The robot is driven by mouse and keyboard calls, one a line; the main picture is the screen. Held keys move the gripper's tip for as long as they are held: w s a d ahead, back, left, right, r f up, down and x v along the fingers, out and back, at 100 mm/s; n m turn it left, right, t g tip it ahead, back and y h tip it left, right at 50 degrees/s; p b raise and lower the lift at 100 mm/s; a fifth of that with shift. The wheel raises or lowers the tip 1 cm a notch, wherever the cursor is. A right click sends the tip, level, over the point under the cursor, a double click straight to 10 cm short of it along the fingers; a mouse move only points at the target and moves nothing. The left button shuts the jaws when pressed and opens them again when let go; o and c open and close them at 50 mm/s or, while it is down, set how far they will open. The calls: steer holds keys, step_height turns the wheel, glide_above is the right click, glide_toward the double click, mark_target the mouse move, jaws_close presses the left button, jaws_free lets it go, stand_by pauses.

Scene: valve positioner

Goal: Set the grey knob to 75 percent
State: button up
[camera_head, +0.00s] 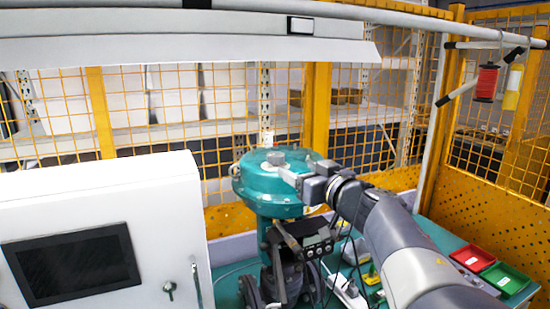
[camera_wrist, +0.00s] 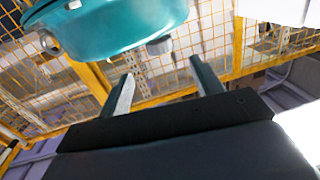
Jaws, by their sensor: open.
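The teal round valve positioner housing (camera_head: 262,188) stands in the middle of the head view, with a grey round cap or knob (camera_head: 276,157) on its top. In the wrist view the teal housing (camera_wrist: 115,25) fills the upper left. My gripper (camera_head: 290,176) is at the right side of the housing in the head view. In the wrist view my gripper (camera_wrist: 160,78) is open, its two fingers apart with nothing between them. No percent scale is readable.
A white cabinet (camera_head: 90,195) with a dark screen stands at left. A black device with buttons (camera_head: 308,245) sits below the housing. Red (camera_head: 470,257) and green (camera_head: 505,279) bins lie at lower right. Yellow mesh fencing encloses the back and right.

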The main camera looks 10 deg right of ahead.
mark_target(280, 160)
steer(key=x, duration=0.9)
steer(key=shift+w+p, duration=0.2)
steer(key=shift+p, duration=0.1)
steer(key=shift+c, duration=0.4)
steer(key=c, duration=0.9)
steer(key=shift+a, duration=0.15)
